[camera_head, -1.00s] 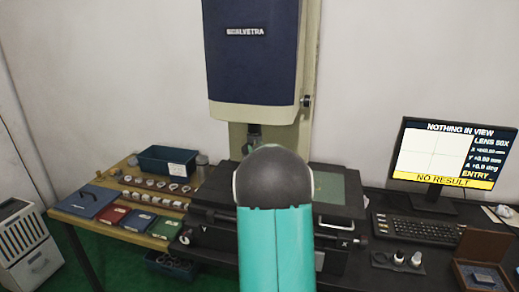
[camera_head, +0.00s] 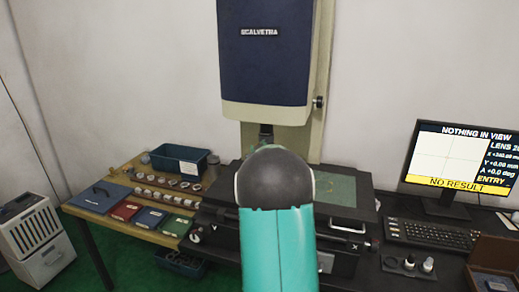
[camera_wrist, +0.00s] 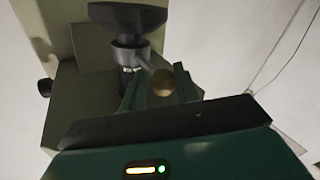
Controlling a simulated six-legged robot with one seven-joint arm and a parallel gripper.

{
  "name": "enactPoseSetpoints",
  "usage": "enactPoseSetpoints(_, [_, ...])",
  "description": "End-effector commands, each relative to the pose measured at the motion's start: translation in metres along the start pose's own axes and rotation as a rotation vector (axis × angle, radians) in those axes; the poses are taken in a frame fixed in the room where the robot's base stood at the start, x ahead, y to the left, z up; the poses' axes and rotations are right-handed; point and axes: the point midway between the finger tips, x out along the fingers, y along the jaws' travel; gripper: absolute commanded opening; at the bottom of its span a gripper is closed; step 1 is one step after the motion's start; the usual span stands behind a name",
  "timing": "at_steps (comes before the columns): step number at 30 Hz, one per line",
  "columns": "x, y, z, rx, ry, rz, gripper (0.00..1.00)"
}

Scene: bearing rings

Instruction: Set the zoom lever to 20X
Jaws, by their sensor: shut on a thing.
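The zoom lever ends in a round brass knob (camera_wrist: 162,84), seen in the wrist view below the dark lens barrel (camera_wrist: 128,54). My gripper (camera_wrist: 156,80) is shut on this lever, with a green finger on either side of the knob. The exact contact is blurred. The monitor (camera_head: 461,157) reads NOTHING IN VIEW, LENS 20 with the rest cut off at the picture edge, and NO RESULT.
The blue measuring head (camera_head: 264,60) hangs above a dark stage (camera_head: 350,190). A wooden table on the left carries rings (camera_head: 160,181), coloured folders (camera_head: 126,210) and a blue bin (camera_head: 180,160). A keyboard (camera_head: 428,233) and small bottles stand at right.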

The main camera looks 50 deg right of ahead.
Motion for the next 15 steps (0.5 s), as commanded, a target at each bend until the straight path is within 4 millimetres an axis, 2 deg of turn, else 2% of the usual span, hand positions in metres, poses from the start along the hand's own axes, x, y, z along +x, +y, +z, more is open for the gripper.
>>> enactPoseSetpoints(1, [0.0024,-0.0092,-0.0054,-0.002,0.012,-0.015,0.35])
enactPoseSetpoints(3, [0.0022,-0.0081,-0.0050,-0.002,0.011,-0.013,0.45])
enactPoseSetpoints(15, [0.0007,-0.0026,-0.0019,-0.001,0.004,-0.004,0.45])
